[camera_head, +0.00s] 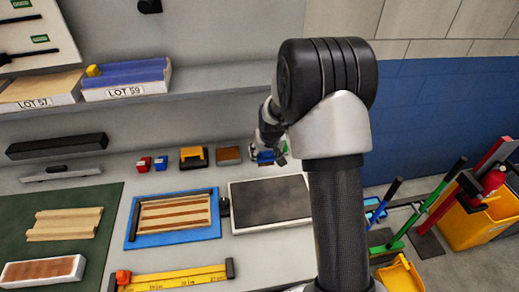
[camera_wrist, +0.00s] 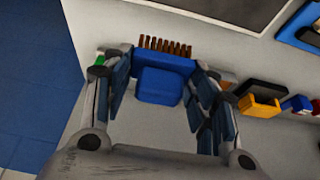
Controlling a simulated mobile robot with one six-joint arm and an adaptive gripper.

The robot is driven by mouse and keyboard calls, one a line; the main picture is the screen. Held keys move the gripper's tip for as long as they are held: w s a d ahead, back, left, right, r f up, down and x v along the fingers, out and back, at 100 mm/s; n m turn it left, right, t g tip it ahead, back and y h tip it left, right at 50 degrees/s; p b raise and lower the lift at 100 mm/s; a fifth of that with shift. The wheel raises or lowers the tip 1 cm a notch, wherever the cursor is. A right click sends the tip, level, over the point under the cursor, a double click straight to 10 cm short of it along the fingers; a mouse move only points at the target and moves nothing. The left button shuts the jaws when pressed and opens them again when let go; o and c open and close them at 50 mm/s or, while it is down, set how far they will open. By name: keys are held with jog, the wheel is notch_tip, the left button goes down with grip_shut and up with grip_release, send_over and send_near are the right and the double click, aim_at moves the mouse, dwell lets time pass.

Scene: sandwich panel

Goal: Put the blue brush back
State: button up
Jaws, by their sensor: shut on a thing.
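The blue brush (camera_wrist: 160,80), with a blue block body and brown bristles, sits between the two fingers of my gripper (camera_wrist: 160,92) in the wrist view. Its bristles point away from my palm, toward the dark panel. My gripper is shut on it. In the head view my gripper (camera_head: 270,150) is at the back of the bench, behind the dark panel, and a bit of the blue brush (camera_head: 264,158) shows beneath it. My arm hides part of this area. I cannot tell whether the brush touches the bench.
A brown block (camera_head: 228,155), a yellow-and-black item (camera_head: 193,157) and small blue and red items stand in a row to the left. The dark panel (camera_head: 270,203) lies in front. A shelf (camera_head: 215,82) runs above. Mops and a yellow bucket (camera_head: 490,222) stand right.

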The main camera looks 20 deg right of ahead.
jog(key=w+f, duration=0.1)
jog(key=w, duration=0.2)
jog(key=w+d+f+b, duration=0.1)
jog(key=w+f, duration=0.1)
jog(key=w, duration=0.1)
jog(key=w+d+f, duration=0.1)
jog(key=w+f, duration=0.1)
jog(key=w, duration=0.1)
jog(key=shift+w+f+b, duration=0.1)
jog(key=shift+w+b, duration=0.2)
jog(key=shift+b, duration=0.05)
jog(key=w, duration=0.1)
jog(key=w+f, duration=0.1)
jog(key=w+f+b, duration=0.1)
jog(key=shift+w+d+f, duration=0.1)
jog(key=shift+d+f, duration=0.1)
jog(key=shift+d, duration=0.1)
jog(key=shift+f, duration=0.2)
jog(key=o, duration=0.9)
jog(key=shift+o, duration=0.2)
jog(key=shift+r, duration=0.2)
